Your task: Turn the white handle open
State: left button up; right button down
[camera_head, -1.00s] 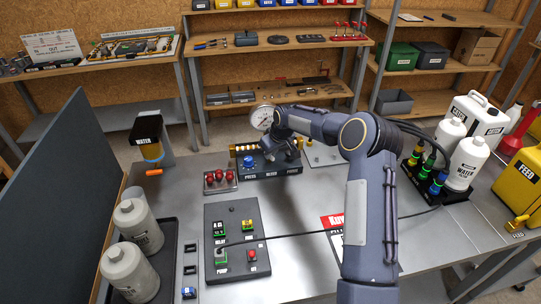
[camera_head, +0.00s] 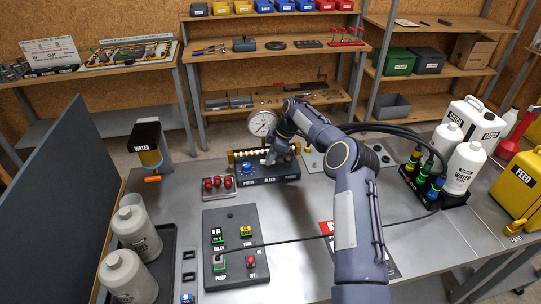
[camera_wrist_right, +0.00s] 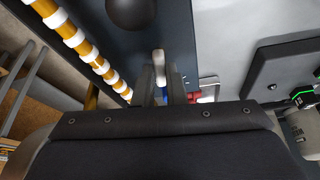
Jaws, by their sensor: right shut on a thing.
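The white handle (camera_wrist_right: 158,57) shows in the wrist view as a short white lever end on a dark panel. A small pale part of it shows in the head view (camera_head: 267,161), on the dark block (camera_head: 270,174) at the back of the table. My right gripper (camera_wrist_right: 160,76) is shut on the handle, one finger on each side. In the head view the right gripper (camera_head: 274,150) is above the block, right of the blue knob, and hides much of the handle. My left gripper is not in view.
A gauge (camera_head: 262,123) and a yellow-and-white striped bar (camera_head: 242,154) stand behind the block. Red knobs (camera_head: 218,186) and a button panel (camera_head: 234,262) lie to the left and front.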

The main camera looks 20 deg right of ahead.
aim_at(277, 166)
jog(key=shift+w+n+g+p, duration=0.1)
jog(key=shift+n+g+p, duration=0.4)
jog(key=shift+n, duration=0.5)
jog(key=shift+d, duration=0.1)
jog(key=c, duration=1.5)
grip_release()
jog(key=shift+d+r, duration=0.15)
jog(key=shift+r, duration=0.2)
jog(key=shift+p+v, duration=0.3)
jog(key=shift+v, duration=3.25)
